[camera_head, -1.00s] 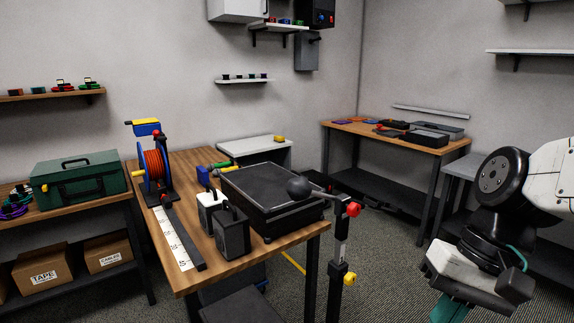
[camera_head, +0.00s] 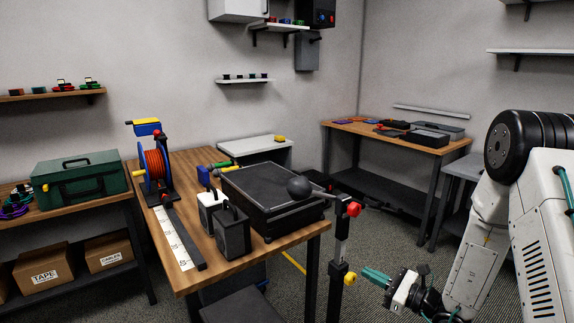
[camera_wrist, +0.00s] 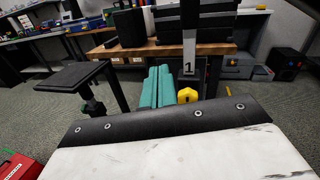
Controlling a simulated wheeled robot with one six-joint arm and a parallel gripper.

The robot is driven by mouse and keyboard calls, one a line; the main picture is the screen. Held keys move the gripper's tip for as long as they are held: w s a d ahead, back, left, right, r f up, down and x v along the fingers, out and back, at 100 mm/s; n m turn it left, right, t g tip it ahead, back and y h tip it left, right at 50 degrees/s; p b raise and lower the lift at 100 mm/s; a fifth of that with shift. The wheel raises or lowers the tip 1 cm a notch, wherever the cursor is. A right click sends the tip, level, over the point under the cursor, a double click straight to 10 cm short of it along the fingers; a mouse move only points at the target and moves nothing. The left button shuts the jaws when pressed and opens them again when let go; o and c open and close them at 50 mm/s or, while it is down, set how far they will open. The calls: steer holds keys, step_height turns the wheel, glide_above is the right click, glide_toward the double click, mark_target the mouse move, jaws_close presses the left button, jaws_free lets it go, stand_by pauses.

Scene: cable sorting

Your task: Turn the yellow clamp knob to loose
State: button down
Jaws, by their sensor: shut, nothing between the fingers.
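The yellow clamp knob (camera_head: 350,278) sits low on the dark upright post (camera_head: 336,258) at the table's front right corner. It also shows in the wrist view (camera_wrist: 187,95), just right of my fingers. My gripper (camera_head: 368,274) has teal fingers, shut together with nothing between them. In the head view its fingertips are just right of the knob and look close to it. I cannot tell whether they touch it. In the wrist view my gripper (camera_wrist: 158,72) points toward the table, left of the knob, and the post's plate marked "1" (camera_wrist: 189,52) stands above the knob.
A red knob (camera_head: 353,209) sits higher on the same post. The wooden table (camera_head: 195,278) carries a cable reel (camera_head: 154,165), a black tray box (camera_head: 266,190) and dark blocks. A black stool (camera_head: 243,307) stands in front. Open carpet lies right of the post.

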mark_target(351, 279)
steer(key=w+d+f+m+t+h, duration=0.2)
steer(key=d+f+m+t+h, duration=0.15)
steer(key=f, duration=0.35)
steer(key=x, duration=0.6)
steer(key=shift+g, duration=0.45)
steer(key=shift+s+a+f, duration=0.1)
steer(key=shift+a, duration=0.1)
